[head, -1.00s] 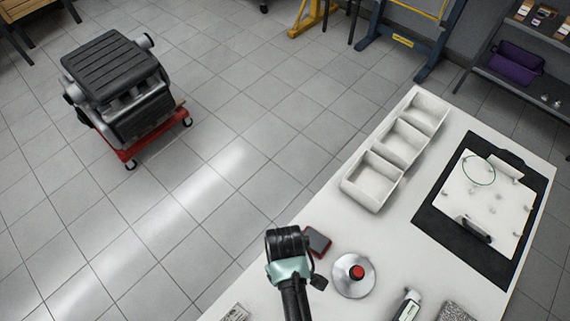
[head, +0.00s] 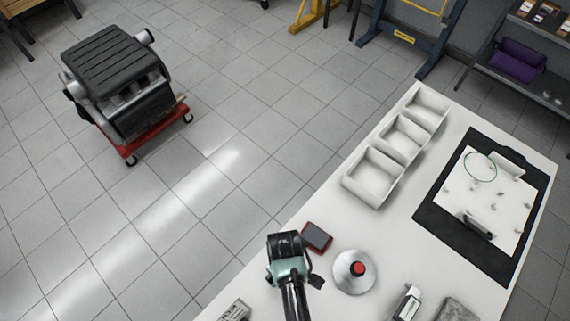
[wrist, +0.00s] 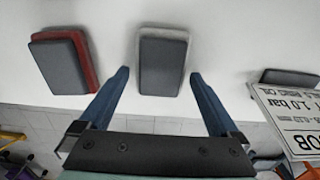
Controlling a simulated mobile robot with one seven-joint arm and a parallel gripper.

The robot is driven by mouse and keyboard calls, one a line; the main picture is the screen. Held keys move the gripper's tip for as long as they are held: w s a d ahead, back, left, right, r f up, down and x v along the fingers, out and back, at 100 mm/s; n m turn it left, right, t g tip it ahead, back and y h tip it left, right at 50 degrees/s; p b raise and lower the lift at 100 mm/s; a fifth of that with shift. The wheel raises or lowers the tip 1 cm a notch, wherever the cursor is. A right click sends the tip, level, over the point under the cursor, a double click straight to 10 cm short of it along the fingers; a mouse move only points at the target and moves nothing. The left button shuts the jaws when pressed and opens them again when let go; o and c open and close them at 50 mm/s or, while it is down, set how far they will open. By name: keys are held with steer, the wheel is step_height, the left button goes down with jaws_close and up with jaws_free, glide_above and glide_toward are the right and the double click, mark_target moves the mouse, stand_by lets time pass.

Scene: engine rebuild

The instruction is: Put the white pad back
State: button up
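The white pad (wrist: 162,62) has a grey face with a pale rim. It lies on the white table in the middle of the wrist view. My gripper (wrist: 159,74) is open and empty, with one blue finger on each side of the pad's near end and gaps between. I cannot tell how far above the table the fingertips are. In the head view my gripper (head: 287,252) hides the white pad. A red pad with a grey face (wrist: 66,62) lies to the left in the wrist view and also shows in the head view (head: 317,237).
A dark-faced pad (wrist: 290,78) and a printed plate (wrist: 294,118) are at the wrist view's right. In the head view, a silver dome with a red knob (head: 353,273), three white bins (head: 374,178) and a black mat (head: 440,225) share the table (head: 395,238).

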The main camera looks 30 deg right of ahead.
steer(key=shift+r, duration=0.1)
step_height(320, 180, up, 12)
stand_by(0.6)
steer(key=shift+r, duration=0.1)
